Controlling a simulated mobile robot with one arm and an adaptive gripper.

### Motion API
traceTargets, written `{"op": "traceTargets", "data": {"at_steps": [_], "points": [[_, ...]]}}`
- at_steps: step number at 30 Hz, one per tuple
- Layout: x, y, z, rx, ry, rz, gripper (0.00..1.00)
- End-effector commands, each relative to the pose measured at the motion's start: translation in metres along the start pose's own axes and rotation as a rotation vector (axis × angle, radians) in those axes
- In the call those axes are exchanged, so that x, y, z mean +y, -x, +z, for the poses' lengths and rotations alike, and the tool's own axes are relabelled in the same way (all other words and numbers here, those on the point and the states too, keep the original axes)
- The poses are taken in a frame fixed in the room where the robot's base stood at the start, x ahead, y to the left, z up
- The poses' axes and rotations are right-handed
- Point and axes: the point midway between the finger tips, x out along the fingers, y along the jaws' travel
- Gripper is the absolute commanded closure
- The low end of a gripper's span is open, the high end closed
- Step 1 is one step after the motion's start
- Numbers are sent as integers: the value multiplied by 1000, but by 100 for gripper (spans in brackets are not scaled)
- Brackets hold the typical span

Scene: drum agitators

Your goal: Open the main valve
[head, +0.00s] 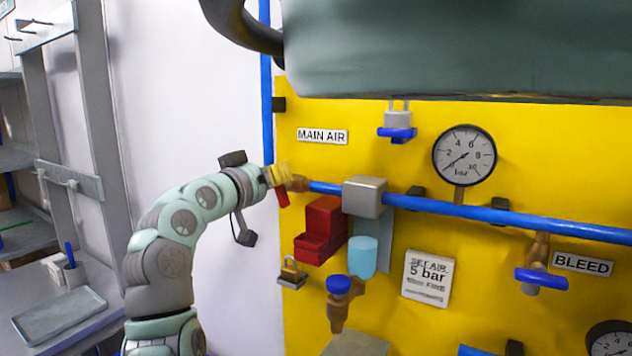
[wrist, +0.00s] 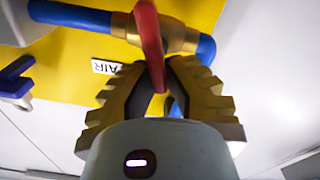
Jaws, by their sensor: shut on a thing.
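The main valve is a brass body (head: 298,184) on the blue pipe beside the MAIN AIR label (head: 322,136). Its red lever (head: 283,198) shows below my gripper (head: 276,176) in the head view. In the wrist view the red lever (wrist: 151,45) crosses in front of the brass body (wrist: 178,36) and runs down between the yellow-grey fingers of my gripper (wrist: 157,84). The fingers are shut on the lever. The lever looks crosswise to the pipe. My gripper hides part of the lever and valve in the head view.
The yellow panel (head: 420,170) carries a blue pipe (head: 460,208), a gauge (head: 464,155) reading near zero, a red block (head: 320,228), a padlock (head: 291,271) and a blue-handled BLEED valve (head: 541,279). A grey-green body fills the top right. A shelf and tray (head: 58,314) stand left.

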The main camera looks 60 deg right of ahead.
Motion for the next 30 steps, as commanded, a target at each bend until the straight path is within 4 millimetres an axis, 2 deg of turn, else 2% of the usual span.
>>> {"op": "traceTargets", "data": {"at_steps": [30], "points": [[-22, 0, 12, -5, 950, -3, 100]]}}
